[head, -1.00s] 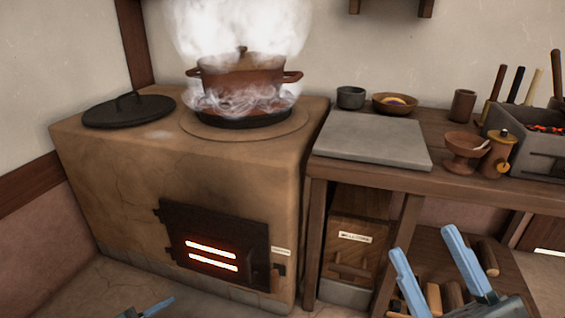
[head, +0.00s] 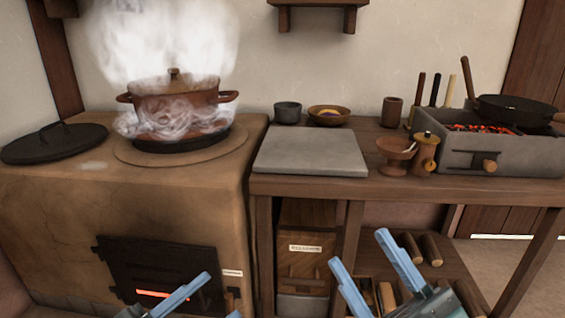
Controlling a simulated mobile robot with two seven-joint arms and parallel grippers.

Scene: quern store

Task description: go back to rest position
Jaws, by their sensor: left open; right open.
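My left gripper (head: 222,295) is low in the head view, in front of the stove's fire door. Its blue fingers are apart with nothing between them, and the second finger is mostly cut off by the lower edge. My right gripper (head: 358,248) is to the right, in front of the lower part of the wooden bench. Its two blue fingers point up and left, spread and empty. The wrists of both arms are largely out of frame.
A steaming lidded pot (head: 173,103) stands on the clay stove (head: 50,200) beside a black lid (head: 52,142). The wooden bench (head: 450,185) carries a stone slab (head: 310,152), small bowls and a glowing brazier (head: 465,155) with a pan (head: 510,108). Logs (head: 430,250) lie below.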

